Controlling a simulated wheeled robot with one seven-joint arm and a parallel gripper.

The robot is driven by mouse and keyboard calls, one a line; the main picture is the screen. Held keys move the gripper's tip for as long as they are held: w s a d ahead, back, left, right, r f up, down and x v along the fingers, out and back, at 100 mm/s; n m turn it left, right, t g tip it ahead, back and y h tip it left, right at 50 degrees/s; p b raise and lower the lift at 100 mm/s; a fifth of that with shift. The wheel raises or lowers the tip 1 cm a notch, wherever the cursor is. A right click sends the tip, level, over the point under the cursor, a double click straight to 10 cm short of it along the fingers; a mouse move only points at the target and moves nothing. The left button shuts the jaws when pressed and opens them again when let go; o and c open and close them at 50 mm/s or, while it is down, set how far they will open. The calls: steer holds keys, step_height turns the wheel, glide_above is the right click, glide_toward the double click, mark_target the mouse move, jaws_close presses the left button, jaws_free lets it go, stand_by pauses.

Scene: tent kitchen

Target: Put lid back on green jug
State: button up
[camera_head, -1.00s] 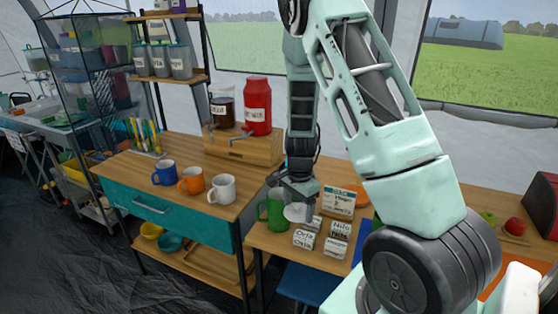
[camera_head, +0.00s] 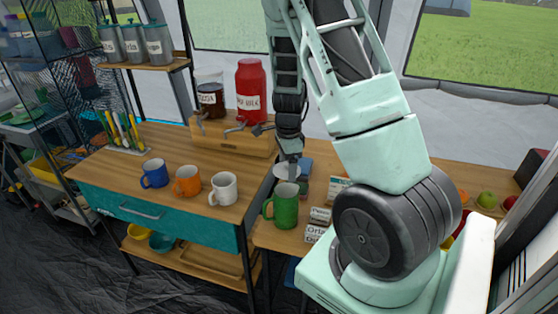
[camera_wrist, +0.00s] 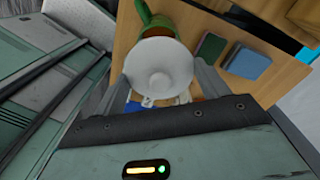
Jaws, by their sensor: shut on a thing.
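The green jug (camera_head: 284,206) stands upright on the low wooden table, its handle toward the left. In the wrist view, part of the jug (camera_wrist: 143,14) shows past the lid, and brown contents are visible in it. My gripper (camera_head: 291,168) is shut on the white round lid (camera_head: 284,172), which has a knob on top (camera_wrist: 160,80). The lid is raised, just beyond and above the jug's rim in the head view, apart from it as far as I can tell. In the wrist view, the lid lies between my fingers and partly hides the jug's opening.
White, orange (camera_head: 188,181) and blue mugs stand on the counter to the left. Small labelled boxes (camera_head: 318,216) stand right of the jug. A blue block (camera_wrist: 248,62) and a green one lie nearby.

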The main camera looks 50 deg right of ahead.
steer(key=shift+f+b, duration=2.25)
steer(key=shift+f, duration=0.05)
steer(key=shift+f+b, duration=0.55)
steer(key=shift+f, duration=0.35)
steer(key=shift+a+r+p, duration=0.1)
steer(key=shift+p, duration=0.25)
steer(key=shift+f, duration=0.2)
stand_by(0.3)
steer(key=o, duration=1)
steer(key=shift+o, duration=0.3)
steer(key=shift+r, duration=0.1)
